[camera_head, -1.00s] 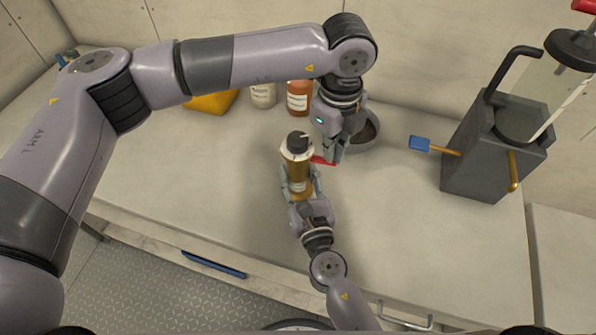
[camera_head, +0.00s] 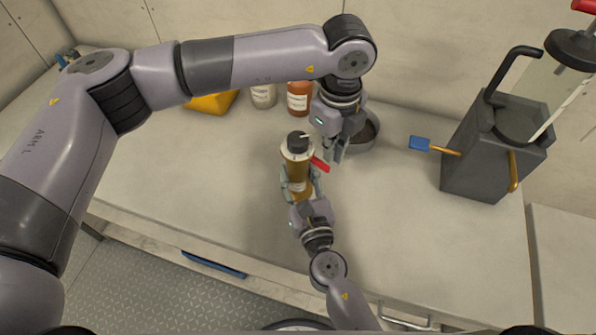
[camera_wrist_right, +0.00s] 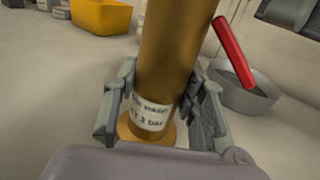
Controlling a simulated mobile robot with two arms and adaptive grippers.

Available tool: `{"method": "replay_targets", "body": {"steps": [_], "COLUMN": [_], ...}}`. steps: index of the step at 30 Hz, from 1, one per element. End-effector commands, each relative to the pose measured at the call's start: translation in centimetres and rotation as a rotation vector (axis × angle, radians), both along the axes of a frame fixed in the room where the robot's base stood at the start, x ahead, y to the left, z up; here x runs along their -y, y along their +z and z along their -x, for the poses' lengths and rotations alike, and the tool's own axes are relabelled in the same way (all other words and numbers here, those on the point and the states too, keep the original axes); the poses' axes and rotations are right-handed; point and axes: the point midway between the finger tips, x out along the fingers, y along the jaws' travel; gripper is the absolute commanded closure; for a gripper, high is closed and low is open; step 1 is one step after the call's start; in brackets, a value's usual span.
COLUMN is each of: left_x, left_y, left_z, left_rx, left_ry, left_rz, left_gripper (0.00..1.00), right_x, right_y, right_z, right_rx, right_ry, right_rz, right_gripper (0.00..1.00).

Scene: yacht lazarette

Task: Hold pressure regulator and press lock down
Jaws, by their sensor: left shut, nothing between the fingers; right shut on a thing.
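The pressure regulator (camera_head: 297,172) is an amber-brown cylinder with a pale collar and black top, upright on the counter. A red lever (camera_head: 320,164) sticks out at its upper right, slanting down to the right; it also shows in the right wrist view (camera_wrist_right: 233,52).
A white bottle (camera_head: 263,96), an orange bottle (camera_head: 299,98) and a yellow bin (camera_head: 211,102) line the back. A grey box (camera_head: 482,160) with a blue-ended handle is at right. The front-left counter is clear.

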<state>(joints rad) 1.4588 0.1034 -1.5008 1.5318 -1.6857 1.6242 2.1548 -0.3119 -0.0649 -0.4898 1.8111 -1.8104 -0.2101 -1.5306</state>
Motion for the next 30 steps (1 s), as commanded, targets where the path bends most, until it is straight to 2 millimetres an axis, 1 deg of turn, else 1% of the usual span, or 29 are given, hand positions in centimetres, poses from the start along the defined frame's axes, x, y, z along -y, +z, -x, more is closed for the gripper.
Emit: {"method": "replay_targets", "body": {"steps": [6,13,18,24,25,30], "left_x": [0.0,0.0,0.0,0.0,0.0,0.0], "left_y": [2.3,4.5,5.2,5.2,5.2,5.2], "left_z": [0.0,0.0,0.0,0.0,0.0,0.0], "left_rx": [0.001,0.001,-0.001,-0.001,-0.001,-0.001], "left_ry": [-0.001,0.0,0.0,0.0,0.0,0.0], "left_rz": [0.001,0.001,0.001,0.0,0.0,0.0], "left_gripper": [1.0,1.0,1.0,1.0,1.0,1.0], "right_x": [0.0,0.0,0.0,0.0,0.0,0.0], "right_y": [0.0,0.0,0.0,0.0,0.0,0.0], "right_z": [0.0,0.0,0.0,0.0,0.0,0.0], "right_rx": [-0.001,-0.001,0.0,-0.001,-0.001,0.0], "right_ry": [0.0,0.0,0.0,0.0,0.0,0.0], "right_rz": [0.0,0.0,0.0,0.0,0.0,0.0], "right_gripper": [1.0,1.0,1.0,1.0,0.61,0.49]}}
